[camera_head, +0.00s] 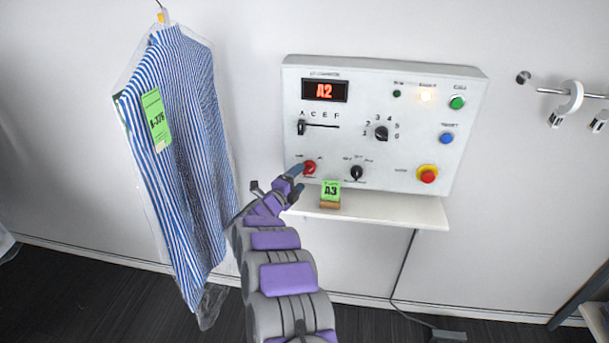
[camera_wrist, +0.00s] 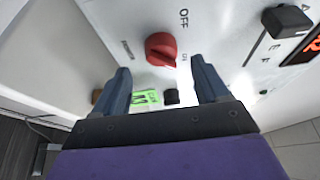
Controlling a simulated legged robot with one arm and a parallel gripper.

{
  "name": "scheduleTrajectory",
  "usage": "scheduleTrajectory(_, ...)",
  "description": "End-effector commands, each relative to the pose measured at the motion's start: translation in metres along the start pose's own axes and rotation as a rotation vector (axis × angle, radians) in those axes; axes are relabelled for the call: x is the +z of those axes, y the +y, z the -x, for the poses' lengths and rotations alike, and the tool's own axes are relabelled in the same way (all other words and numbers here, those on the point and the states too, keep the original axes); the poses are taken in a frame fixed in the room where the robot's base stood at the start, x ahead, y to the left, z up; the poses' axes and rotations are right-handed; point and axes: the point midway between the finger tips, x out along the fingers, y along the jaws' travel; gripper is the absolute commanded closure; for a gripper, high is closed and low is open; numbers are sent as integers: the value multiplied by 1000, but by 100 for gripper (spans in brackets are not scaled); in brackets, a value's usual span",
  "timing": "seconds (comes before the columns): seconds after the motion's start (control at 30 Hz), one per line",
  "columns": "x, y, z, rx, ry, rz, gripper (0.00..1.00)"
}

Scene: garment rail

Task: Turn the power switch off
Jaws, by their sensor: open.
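The control box (camera_head: 390,95) is mounted on the wall, and its display (camera_head: 325,90) reads A2. The power switch is a red rotary knob (camera_head: 309,167) at the box's lower left. The knob also shows in the wrist view (camera_wrist: 161,48), with an OFF mark near it. My gripper (camera_head: 294,178) is at the knob, its tip partly overlapping the view of it. In the wrist view my gripper (camera_wrist: 160,82) is open, with two blue-grey fingers apart and the red knob just beyond the gap between them. I cannot tell whether a finger touches the knob.
A black selector knob (camera_head: 357,173), a green tag marked A3 (camera_head: 330,190) and a red stop button (camera_head: 428,175) are close by. A white shelf (camera_head: 390,209) is below the box. A bagged striped shirt (camera_head: 180,150) hangs to the left. A rail (camera_head: 572,92) is at right.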

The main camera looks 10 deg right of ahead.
Motion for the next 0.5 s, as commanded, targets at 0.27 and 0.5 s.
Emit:
scheduleTrajectory(0.27, 1, 1, -34, 0, -1, 1, 26)
scheduleTrajectory(0.5, 1, 0, -46, -2, -2, 1, 26)
